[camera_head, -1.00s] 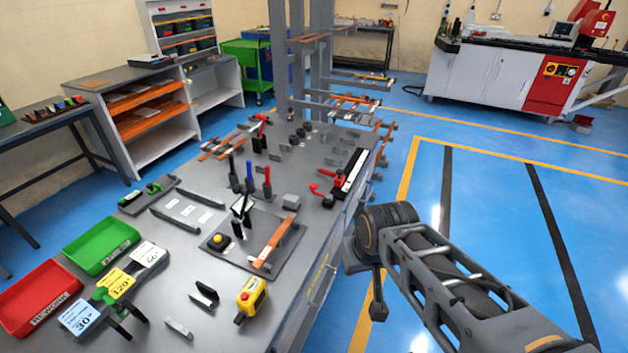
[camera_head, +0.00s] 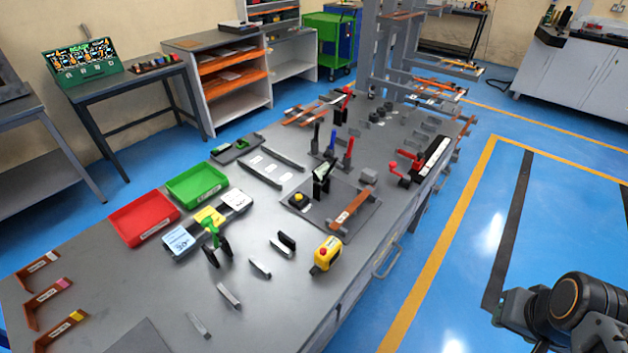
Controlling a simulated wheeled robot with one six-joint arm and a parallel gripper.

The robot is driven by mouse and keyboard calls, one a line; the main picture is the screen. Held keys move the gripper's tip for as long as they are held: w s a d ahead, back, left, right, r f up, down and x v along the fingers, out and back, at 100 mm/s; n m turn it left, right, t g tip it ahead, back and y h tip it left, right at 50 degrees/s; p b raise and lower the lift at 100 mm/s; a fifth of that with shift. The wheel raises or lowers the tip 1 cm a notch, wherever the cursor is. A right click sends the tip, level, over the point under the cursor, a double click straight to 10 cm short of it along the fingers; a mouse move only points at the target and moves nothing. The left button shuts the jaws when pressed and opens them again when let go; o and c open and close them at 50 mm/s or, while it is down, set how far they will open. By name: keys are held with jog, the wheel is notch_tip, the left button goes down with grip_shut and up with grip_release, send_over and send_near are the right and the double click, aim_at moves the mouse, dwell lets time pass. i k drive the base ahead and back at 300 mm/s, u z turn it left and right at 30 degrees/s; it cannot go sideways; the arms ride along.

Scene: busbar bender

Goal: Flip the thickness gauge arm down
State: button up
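No part is clearly marked as the thickness gauge arm. A dark plate (camera_head: 362,222) on the grey workbench carries a small upright device with a display (camera_head: 322,172), a yellow button (camera_head: 298,197) and a copper bar (camera_head: 350,207). Several upright levers stand behind it, among them a red-handled lever (camera_head: 348,152). A green-handled stand (camera_head: 211,234) is beside the printed cards, and a red clamp-like lever (camera_head: 405,160) is toward the bench's right edge. My arm shows at the lower right, off the bench over the blue floor. My gripper's fingers cannot be made out.
On the grey bench (camera_head: 110,270) are a red tray (camera_head: 143,218), a green tray (camera_head: 196,185), a yellow box with a red button (camera_head: 327,254) and several small metal pieces. Metal uprights stand at the bench's far end. The floor (camera_head: 470,240) to the right is clear.

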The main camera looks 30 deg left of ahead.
aim_at(327, 154)
jog(key=k, duration=0.35)
jog(key=z, duration=0.5)
jog(key=i, duration=1.55)
jog(key=u, duration=3.25)
